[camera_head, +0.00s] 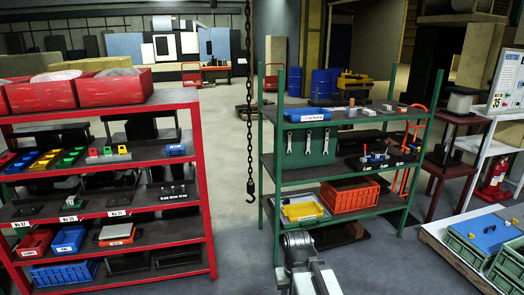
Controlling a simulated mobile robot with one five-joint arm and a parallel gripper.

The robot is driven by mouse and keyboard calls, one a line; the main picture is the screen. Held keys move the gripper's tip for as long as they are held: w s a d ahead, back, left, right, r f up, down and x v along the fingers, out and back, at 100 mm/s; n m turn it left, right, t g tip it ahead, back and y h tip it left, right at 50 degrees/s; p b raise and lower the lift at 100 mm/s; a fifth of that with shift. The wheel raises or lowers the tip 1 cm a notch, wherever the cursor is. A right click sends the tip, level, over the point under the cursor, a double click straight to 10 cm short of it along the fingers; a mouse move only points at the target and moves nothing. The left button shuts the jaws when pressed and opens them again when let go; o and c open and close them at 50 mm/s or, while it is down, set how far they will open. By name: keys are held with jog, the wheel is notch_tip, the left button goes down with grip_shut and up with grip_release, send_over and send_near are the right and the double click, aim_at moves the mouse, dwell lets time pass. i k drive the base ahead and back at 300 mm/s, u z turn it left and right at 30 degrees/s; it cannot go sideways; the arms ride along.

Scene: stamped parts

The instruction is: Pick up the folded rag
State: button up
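I cannot pick out a folded rag for certain in this view. Small flat items lie on several shelves, too small to tell whether any is cloth. A grey part of my arm with my gripper (299,268) shows at the bottom centre, in front of the green shelf rack (265,170). Its fingers are not clear, so I cannot tell whether it is open or shut.
A red shelf rack (205,200) with bins stands at left. A chain with a hook (250,120) hangs between the racks. An orange crate (350,195) sits on the green rack. A pale low platform (452,250) with green crates stands at lower right. The floor between is clear.

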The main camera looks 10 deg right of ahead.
aim_at(368, 112)
jog(key=i, duration=2.35)
jog(key=z, duration=1.95)
jog(key=i, duration=0.9)
jog(key=u, duration=1.75)
